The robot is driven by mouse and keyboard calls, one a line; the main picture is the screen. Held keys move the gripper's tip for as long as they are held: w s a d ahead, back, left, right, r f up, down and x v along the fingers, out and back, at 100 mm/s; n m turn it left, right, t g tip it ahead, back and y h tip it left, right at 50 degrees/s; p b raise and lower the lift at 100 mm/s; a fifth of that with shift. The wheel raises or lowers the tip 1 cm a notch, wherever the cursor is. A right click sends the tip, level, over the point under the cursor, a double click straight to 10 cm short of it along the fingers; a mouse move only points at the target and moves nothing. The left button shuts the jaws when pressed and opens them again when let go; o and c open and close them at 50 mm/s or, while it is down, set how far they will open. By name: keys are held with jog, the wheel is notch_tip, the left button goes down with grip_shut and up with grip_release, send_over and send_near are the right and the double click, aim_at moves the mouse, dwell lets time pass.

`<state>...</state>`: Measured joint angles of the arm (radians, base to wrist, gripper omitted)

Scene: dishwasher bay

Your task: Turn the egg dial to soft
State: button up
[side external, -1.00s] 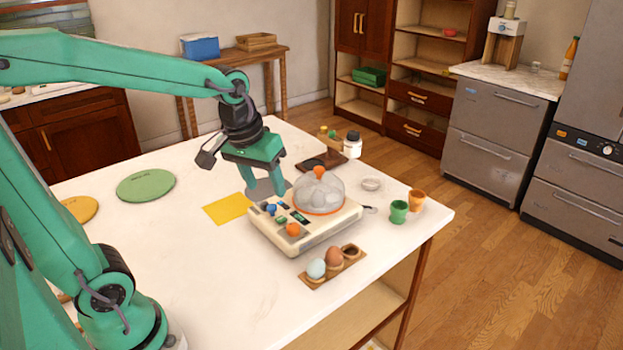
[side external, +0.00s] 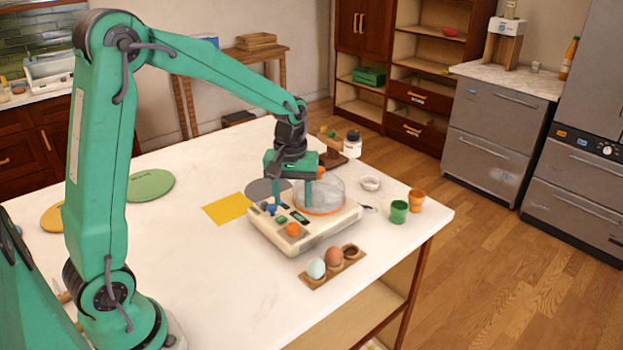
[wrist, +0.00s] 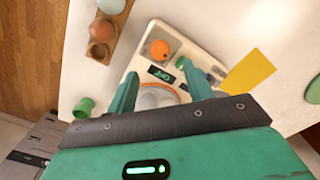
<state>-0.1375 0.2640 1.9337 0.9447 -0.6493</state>
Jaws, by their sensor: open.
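The egg cooker (side external: 325,226) is a cream box on the white table with a clear dome lid (side external: 331,195) at its back right. An orange dial (side external: 293,230) sits at its front corner; it also shows in the wrist view (wrist: 160,49). A dark label with green text lies by the dial; I cannot read the setting. A blue knob (side external: 271,209) and a green button (side external: 281,219) are beside it. My gripper (side external: 294,207) is open over the cooker, between dome and controls. In the wrist view my gripper (wrist: 160,70) has its fingers apart, short of the dial. It partly hides the dome.
An egg holder (side external: 345,265) with two eggs stands in front of the cooker. Green (side external: 398,212) and orange (side external: 417,200) cups stand right. A yellow sheet (side external: 227,208) lies left, with clear table in front. A white jar (side external: 352,143) stands behind.

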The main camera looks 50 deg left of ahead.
aim_at(294, 226)
jog(key=shift+f, duration=0.1)
jog(key=shift+f, duration=3.8)
jog(key=c, duration=1)
jog(key=shift+o, duration=0.2)
jog(key=shift+m, duration=0.4)
jog(key=m, duration=1.1)
